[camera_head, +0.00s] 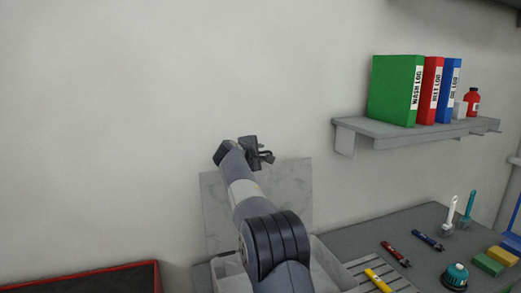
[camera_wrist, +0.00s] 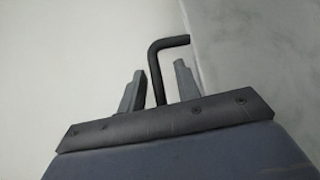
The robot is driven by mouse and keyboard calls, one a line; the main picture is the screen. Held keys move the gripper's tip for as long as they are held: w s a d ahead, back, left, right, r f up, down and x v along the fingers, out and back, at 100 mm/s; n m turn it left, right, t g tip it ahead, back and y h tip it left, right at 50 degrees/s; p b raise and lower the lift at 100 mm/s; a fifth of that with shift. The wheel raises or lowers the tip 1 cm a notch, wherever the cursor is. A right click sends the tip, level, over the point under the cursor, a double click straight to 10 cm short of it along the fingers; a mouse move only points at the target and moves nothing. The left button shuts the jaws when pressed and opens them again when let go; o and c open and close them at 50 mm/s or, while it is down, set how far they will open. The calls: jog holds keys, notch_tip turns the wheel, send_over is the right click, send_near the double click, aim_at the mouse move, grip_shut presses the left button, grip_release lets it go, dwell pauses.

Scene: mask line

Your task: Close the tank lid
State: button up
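The tank lid (camera_head: 296,195) is a pale grey, mottled panel standing upright against the wall in the head view, partly hidden behind my arm. The tank (camera_head: 325,262) is below it, its opening mostly covered by my arm. My gripper (camera_head: 262,152) is at the lid's top edge. In the wrist view, my gripper's two grey fingers (camera_wrist: 160,85) are apart. A dark bent bar (camera_wrist: 170,42), which looks like the lid's handle, shows between them with gaps on both sides. The lid's mottled surface (camera_wrist: 255,50) fills the right of that view.
A wall shelf (camera_head: 385,132) holds binders. A red-rimmed dark surface (camera_head: 90,280) is at lower left.

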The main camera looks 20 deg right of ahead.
jog(key=shift+w+d+f, duration=0.15)
jog(key=shift+w+d, duration=0.15)
grip_shut()
dwell(0.6)
